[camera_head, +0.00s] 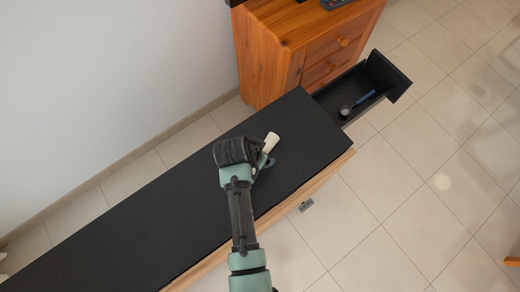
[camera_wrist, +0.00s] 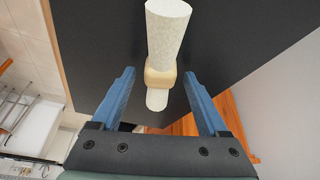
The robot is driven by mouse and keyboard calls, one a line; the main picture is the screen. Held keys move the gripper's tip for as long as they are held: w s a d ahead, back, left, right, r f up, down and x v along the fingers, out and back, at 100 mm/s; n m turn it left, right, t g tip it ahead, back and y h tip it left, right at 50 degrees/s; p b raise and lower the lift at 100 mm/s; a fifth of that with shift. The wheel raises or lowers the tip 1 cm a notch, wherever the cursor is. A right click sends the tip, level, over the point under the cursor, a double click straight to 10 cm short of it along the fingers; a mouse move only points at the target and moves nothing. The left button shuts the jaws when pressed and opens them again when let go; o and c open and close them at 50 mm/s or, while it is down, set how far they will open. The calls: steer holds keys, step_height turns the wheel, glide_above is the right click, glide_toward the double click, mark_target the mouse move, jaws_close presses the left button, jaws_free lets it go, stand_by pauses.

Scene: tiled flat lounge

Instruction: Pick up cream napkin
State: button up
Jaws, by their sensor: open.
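The cream napkin (camera_head: 271,142) is a rolled piece on the black top of a long low cabinet (camera_head: 120,235), near its right end. In the wrist view the napkin (camera_wrist: 167,35) is flared at the top, with a tan ring (camera_wrist: 160,78) around its lower part and a short end below the ring. My gripper (camera_head: 265,162) is over the cabinet top, right beside the napkin. In the wrist view my gripper (camera_wrist: 158,75) is open, and the ring and short end show between its blue fingers. I see no finger contact; the arm hides part of the napkin's surroundings in the head view.
An open black drawer (camera_head: 382,68) juts out at the cabinet's right end, with a blue-handled utensil (camera_head: 364,98) inside. A wooden chest of drawers (camera_head: 290,50) stands behind. A wall runs along the left.

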steer(key=shift+w+f, duration=0.1)
steer(key=shift+f, duration=0.15)
steer(key=shift+c, duration=0.3)
jaws_close()
steer(key=shift+r, duration=0.15)
